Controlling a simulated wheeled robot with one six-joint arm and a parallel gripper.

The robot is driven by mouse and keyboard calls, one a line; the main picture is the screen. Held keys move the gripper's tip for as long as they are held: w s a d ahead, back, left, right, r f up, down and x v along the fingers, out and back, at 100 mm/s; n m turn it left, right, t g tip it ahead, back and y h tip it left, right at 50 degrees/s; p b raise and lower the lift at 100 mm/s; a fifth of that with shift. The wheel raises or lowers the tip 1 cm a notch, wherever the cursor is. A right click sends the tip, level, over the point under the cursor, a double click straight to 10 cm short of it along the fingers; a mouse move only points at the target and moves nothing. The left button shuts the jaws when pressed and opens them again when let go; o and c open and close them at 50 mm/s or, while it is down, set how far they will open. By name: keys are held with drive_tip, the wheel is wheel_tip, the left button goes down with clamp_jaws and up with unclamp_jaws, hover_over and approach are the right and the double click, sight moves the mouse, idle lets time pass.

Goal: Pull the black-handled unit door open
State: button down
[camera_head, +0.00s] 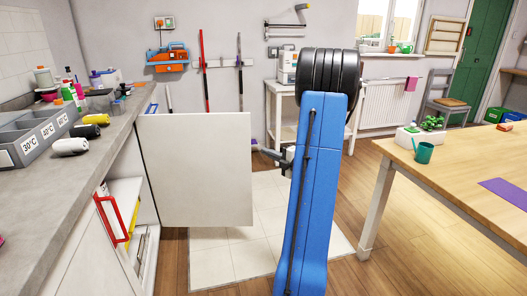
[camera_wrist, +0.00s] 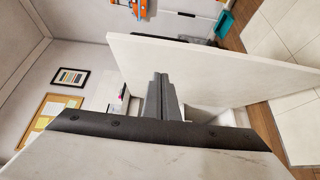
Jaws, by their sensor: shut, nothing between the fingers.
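A plain white unit door (camera_head: 205,170) stands swung out from the counter's side, its flat face toward the head camera. My gripper (camera_head: 258,149) is at the door's free right edge, partly hidden by my blue arm. In the wrist view, the grey fingers of my gripper (camera_wrist: 158,80) are together and empty beside the white door panel (camera_wrist: 215,75). I cannot tell whether they touch it.
The grey counter (camera_head: 100,165) runs along the left, with grey bins (camera_head: 40,135) and bottles on top. A wooden table (camera_head: 460,175) stands at the right. Pale floor tiles (camera_head: 225,262) lie clear under the door.

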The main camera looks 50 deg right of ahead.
approach(248, 140)
drive_tip(key=w+a, duration=0.2)
drive_tip(key=a, duration=0.1)
drive_tip(key=shift+w+d, duration=1.45)
drive_tip(key=shift+w, duration=0.3)
